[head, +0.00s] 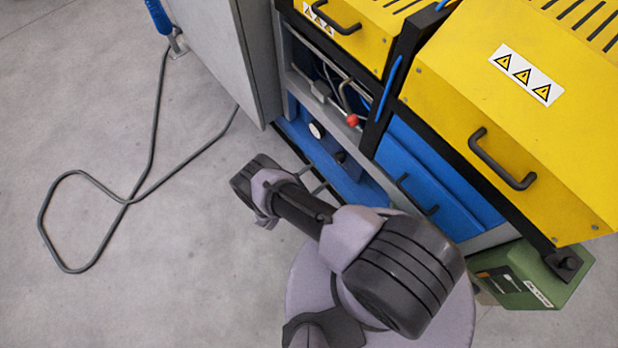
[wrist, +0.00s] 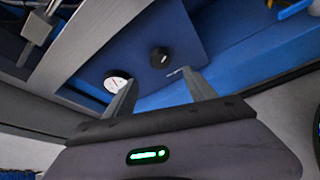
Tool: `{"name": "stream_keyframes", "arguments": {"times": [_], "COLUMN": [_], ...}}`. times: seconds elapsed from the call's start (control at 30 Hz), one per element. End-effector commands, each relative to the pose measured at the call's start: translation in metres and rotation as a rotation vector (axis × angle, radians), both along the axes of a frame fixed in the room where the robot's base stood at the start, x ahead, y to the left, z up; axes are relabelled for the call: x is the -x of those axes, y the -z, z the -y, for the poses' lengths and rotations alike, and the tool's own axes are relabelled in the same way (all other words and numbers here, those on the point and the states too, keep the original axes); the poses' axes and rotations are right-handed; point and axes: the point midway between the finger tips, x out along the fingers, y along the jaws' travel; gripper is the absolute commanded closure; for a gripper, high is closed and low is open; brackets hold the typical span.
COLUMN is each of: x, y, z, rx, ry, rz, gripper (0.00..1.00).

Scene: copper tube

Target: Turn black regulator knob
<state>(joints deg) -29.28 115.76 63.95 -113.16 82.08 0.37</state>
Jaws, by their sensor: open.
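The black regulator knob (wrist: 159,57) sits on a blue panel, just right of a round white gauge (wrist: 117,80) in the wrist view. My gripper (wrist: 163,88) is open and empty, its two fingers apart and pointing toward the panel. In the picture the knob lies just beyond and between the fingertips; I see no contact. In the head view the gauge (head: 317,130) and a dark knob (head: 341,157) show low in the machine's open bay.
A red knob (head: 352,120) and metal fittings are above the gauge in the bay. Yellow covers with black handles (head: 502,160) overhang on the right. A grey cabinet door (head: 225,50) stands at the left. A cable (head: 128,202) loops over open floor.

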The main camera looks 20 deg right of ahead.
Motion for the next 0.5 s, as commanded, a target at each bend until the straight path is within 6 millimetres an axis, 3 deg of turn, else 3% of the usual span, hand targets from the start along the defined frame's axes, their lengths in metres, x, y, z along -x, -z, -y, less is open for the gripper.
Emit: {"name": "stream_keyframes", "arguments": {"times": [0.1, 0.2, 0.5], "x": [0.013, 0.019, 0.023], "y": [-0.012, -0.016, -0.017], "z": [-0.024, -0.035, -0.041], "rx": [0.0, 0.0, 0.0], "ry": [-0.004, -0.002, 0.001], "rz": [-0.001, -0.001, 0.0], "gripper": [0.35, 0.35, 0.35]}}
